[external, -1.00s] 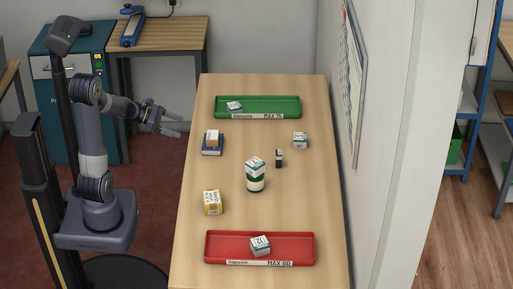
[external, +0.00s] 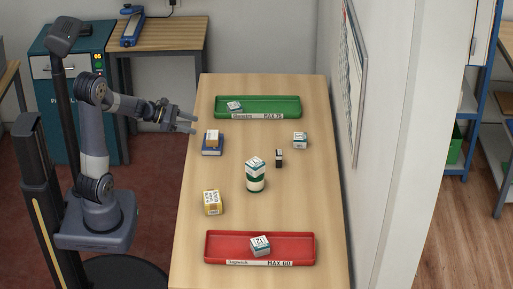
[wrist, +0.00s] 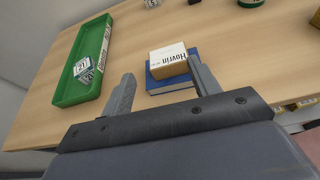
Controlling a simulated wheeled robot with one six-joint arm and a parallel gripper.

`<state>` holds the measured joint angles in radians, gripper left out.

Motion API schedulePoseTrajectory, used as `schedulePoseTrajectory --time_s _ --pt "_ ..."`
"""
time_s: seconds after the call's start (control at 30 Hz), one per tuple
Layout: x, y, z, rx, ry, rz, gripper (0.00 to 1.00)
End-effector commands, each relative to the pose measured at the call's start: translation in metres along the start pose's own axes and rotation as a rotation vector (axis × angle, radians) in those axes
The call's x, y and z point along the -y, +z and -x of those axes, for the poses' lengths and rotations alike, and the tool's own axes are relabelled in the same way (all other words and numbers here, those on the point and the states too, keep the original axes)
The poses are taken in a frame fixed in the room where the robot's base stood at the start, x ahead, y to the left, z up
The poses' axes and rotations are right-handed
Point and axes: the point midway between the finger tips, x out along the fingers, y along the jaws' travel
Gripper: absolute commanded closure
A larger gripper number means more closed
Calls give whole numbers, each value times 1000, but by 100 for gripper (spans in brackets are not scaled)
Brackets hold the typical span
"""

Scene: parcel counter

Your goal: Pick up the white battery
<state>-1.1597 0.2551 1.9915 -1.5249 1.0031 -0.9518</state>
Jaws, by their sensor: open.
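No thing is plainly readable as a battery; several small white-and-teal blocks with dark markings could be it. One white block (external: 234,106) lies in the green tray (external: 258,115); it also shows in the wrist view (wrist: 83,68). Another white block (external: 300,140) stands at the right of the counter. A third (external: 260,245) lies in the red tray (external: 220,255). A fourth (external: 256,164) sits on a green-and-white can (external: 255,184). My gripper (external: 192,123) is open and empty at the counter's left edge; its fingers show in the wrist view (wrist: 160,68).
A tan box (external: 212,137) sits on a blue box or book (external: 212,150), close to my gripper. A yellow box (external: 212,202) and a small black-and-white item (external: 279,158) stand apart on the counter (external: 310,190). A wall (external: 350,110) borders the right side.

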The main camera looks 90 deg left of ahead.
Motion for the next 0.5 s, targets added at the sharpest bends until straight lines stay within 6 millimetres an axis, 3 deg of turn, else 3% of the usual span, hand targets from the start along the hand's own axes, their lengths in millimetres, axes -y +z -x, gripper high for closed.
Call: schedulePoseTrajectory --time_s 0.03,0.27,0.5 --pt "5 8 -22 5 -6 -12 42" --pt "30 43 -105 20 19 -13 42" --pt "85 67 -177 6 23 22 42"
